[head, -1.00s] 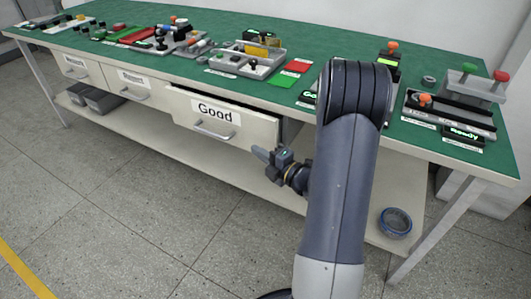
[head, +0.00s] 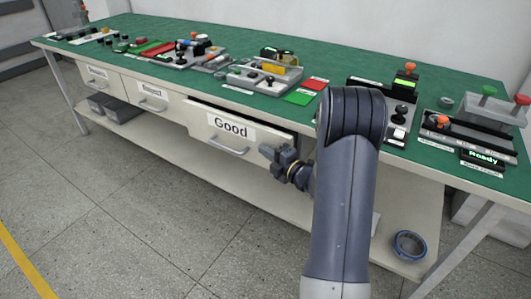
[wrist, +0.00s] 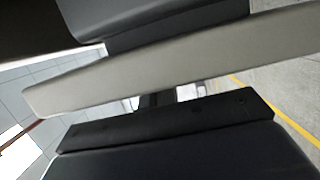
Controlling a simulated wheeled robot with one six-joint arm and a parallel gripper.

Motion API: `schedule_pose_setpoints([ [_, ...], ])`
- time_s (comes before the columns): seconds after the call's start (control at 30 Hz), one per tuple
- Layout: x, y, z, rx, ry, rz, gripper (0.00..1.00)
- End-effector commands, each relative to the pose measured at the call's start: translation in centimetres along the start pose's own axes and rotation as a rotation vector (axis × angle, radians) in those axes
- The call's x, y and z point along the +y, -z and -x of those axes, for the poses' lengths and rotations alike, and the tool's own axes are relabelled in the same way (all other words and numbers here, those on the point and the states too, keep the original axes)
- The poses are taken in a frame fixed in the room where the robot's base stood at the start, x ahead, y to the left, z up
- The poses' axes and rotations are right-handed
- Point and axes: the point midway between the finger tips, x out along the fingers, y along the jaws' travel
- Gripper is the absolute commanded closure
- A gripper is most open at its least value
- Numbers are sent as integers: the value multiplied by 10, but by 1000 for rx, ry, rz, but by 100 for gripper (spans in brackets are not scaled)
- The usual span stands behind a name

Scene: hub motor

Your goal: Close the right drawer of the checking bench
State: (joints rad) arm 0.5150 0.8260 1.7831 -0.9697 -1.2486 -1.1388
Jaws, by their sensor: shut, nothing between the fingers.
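The right drawer (head: 205,127), labelled "Good", stands pulled out from the checking bench (head: 330,78), with a dark gap above its pale front. Its grey bar handle (head: 228,148) is below the label. My gripper (head: 266,151) is shut and empty, in front of the right part of the drawer front, right of the handle. I cannot tell whether it touches. In the wrist view a pale panel edge (wrist: 180,65), likely the drawer front, crosses close to the dark gripper body.
The "Rework"-like middle drawer (head: 153,94) and the leftmost drawer (head: 98,74) look closed. Fixtures and parts fill the green top. A blue tape roll (head: 409,244) lies on the lower shelf at right. The floor (head: 130,220) in front is clear.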

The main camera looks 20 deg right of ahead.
Motion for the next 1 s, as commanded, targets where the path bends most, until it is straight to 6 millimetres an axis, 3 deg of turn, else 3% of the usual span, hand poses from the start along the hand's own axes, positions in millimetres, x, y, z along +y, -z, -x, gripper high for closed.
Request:
schedule_pose_setpoints([
  [0.43,-1,-45,-11,-1,-1,1,100],
  [1.0,0,-43,-20,-4,-3,3,100],
])
